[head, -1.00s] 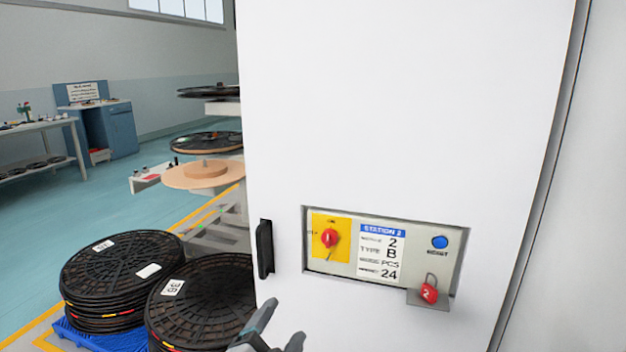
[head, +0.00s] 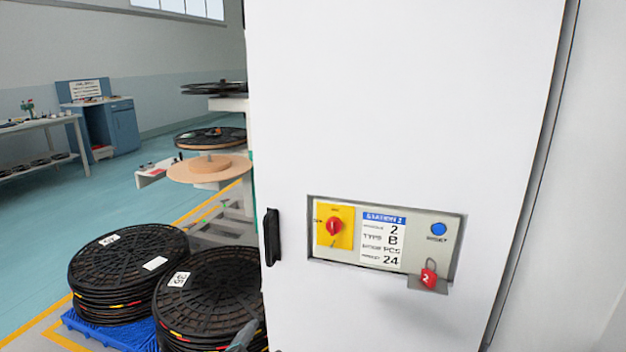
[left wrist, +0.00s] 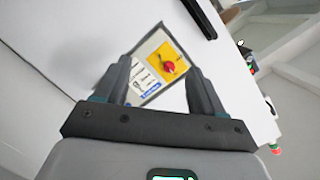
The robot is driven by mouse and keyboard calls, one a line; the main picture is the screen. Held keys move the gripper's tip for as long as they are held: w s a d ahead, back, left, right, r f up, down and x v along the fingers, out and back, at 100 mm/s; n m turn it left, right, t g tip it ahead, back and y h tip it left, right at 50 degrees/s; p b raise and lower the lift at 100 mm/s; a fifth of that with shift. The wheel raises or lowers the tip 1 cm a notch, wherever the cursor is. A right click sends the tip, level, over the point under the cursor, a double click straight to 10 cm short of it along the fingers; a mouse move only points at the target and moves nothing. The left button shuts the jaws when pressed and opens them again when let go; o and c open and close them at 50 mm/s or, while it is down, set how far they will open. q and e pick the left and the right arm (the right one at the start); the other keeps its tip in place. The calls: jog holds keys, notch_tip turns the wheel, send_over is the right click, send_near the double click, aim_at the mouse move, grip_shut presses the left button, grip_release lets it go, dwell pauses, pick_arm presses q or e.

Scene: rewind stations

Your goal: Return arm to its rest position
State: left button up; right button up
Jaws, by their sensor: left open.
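My left gripper (left wrist: 160,82) is open and empty in the left wrist view, its two fingers apart with the station panel showing beyond them. In the head view only a small grey piece of it (head: 243,337) shows at the bottom edge, left of the white cabinet (head: 400,100). The panel (head: 324,257) is set in the cabinet front, with a red rotary switch (head: 334,227) on a yellow plate, a STATION 2 label and a blue reset button (head: 438,229). A red padlock (head: 428,277) marked 2 hangs at its lower right. My right gripper is not in view.
Stacks of black reels (head: 125,260) (head: 210,295) stand on a blue pallet (head: 110,330) left of the cabinet. A black handle (head: 271,237) sticks out from the cabinet's left edge. Reel discs (head: 208,168) stand behind. Open floor (head: 110,195) lies at far left.

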pick_arm(q)
jog(key=s+a+f+n+g+y, duration=0.1)
jog(key=s+a+f+n+g, duration=0.15)
jog(key=f, duration=0.85)
jog(key=s+a+f+n+g, duration=0.1)
jog(key=s+a+f+g, duration=0.25)
jog(key=f, duration=0.75)
jog(key=s+d+f+n+g, duration=0.1)
jog(key=s+f+n+g, duration=0.35)
jog(key=s+f, duration=0.5)
jog(key=s+d+f+n+g+h, duration=0.25)
jog(key=s+n+g, duration=0.3)
jog(key=s, duration=0.45)
notch_tip(320, 180, up, 16)
jog(key=n+p, duration=0.1)
jog(key=p, duration=1.5)
jog(key=shift+t+y, duration=0.4)
jog(key=shift+y, duration=0.05)
jog(key=shift+n, duration=0.25)
